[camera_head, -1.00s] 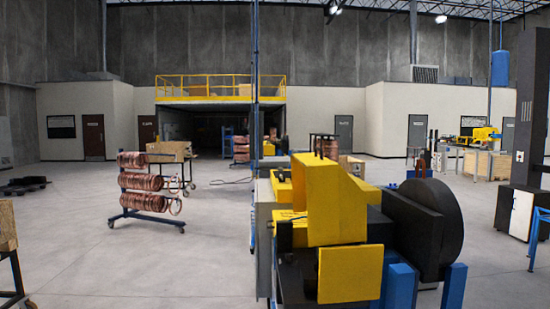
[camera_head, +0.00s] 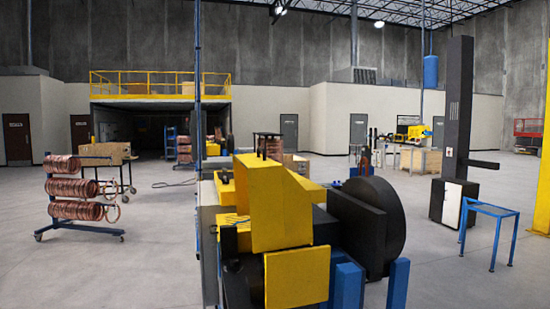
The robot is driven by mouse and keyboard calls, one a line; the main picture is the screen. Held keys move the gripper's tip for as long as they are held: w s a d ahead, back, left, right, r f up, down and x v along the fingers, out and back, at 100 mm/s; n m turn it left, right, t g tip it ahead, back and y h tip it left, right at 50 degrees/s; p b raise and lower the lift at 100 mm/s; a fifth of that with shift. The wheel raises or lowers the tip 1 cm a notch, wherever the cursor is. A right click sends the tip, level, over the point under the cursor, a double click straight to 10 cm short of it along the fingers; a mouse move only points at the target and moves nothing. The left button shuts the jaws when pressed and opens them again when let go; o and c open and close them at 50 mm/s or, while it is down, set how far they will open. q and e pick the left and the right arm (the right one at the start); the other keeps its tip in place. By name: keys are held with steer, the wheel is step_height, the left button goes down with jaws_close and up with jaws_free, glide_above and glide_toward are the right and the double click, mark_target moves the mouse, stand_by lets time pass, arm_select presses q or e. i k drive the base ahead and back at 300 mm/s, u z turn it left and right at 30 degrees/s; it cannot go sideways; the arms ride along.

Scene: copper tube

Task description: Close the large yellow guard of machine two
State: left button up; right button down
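A machine with large yellow guard panels (camera_head: 276,205) and a black wheel (camera_head: 378,215) stands close in front, right of centre at the bottom of the head view. The tall yellow panel stands upright, and a smaller square yellow panel (camera_head: 297,277) sits lower at the front. I cannot tell from this view which machine number it is, nor whether the guard is fully open. Neither of my grippers shows in the view.
A blue rack with copper coils (camera_head: 78,190) stands at the left, with a wooden box on a cart (camera_head: 105,153) behind it. A black column machine (camera_head: 457,120) and a blue stand (camera_head: 489,211) are at the right. Open grey floor lies at left and right.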

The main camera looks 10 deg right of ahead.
mark_target(280, 210)
steer(key=z, duration=0.05)
steer(key=k, duration=0.4)
steer(key=u, duration=0.55)
steer(key=i, duration=1.45)
steer(key=z, duration=0.55)
